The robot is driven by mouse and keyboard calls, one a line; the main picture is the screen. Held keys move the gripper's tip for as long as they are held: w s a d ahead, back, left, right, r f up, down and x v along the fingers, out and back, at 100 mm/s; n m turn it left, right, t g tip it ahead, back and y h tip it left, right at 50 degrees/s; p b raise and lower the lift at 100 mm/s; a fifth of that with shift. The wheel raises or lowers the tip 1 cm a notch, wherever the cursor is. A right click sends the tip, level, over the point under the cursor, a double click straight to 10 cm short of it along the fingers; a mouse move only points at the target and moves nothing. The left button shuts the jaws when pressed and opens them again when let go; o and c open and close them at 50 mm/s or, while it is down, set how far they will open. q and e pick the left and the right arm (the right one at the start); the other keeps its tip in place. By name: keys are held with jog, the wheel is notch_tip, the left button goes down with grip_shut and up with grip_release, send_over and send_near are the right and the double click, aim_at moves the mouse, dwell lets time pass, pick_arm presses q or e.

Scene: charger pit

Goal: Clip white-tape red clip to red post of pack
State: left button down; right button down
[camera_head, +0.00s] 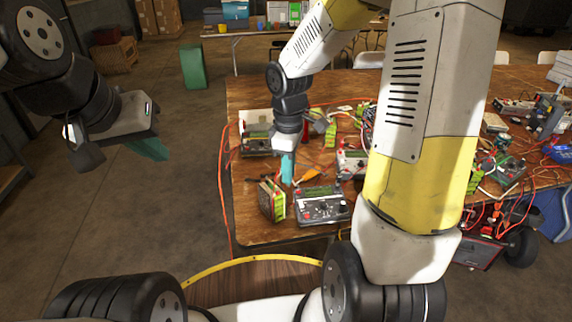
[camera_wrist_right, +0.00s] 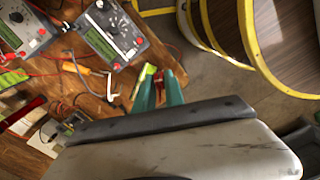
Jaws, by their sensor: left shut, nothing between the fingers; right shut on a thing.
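My right gripper (camera_head: 287,168) points down over the table, its teal fingers just above and behind a pack (camera_head: 272,200). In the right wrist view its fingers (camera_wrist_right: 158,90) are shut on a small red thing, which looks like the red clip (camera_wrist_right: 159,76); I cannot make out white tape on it. The pack, with yellow-green edges, stands near the table's front left edge. Its yellow-green edge (camera_wrist_right: 143,77) shows beside the fingertips in the wrist view. I cannot make out its red post. My left gripper (camera_head: 148,149) is shut and empty, off the table's left side.
A grey meter box (camera_head: 322,206) stands right of the pack, with an orange-handled tool (camera_head: 308,177) behind it. More meters, wires and another yellow-green pack (camera_head: 330,134) crowd the wooden table (camera_head: 258,228). An orange cable (camera_head: 221,190) hangs over the left edge. The floor at left is clear.

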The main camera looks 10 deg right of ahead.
jog(key=w+a+m, duration=0.2)
jog(key=w+m, duration=0.4)
jog(key=m, duration=0.2)
jog(key=shift+w+m, duration=0.25)
jog(key=shift+m, duration=0.05)
jog(key=shift+a+f, duration=0.1)
jog(key=shift+f, duration=3.45)
jog(key=shift+f, duration=0.2)
jog(key=c, duration=1.3)
grip_release()
jog(key=shift+c, duration=0.2)
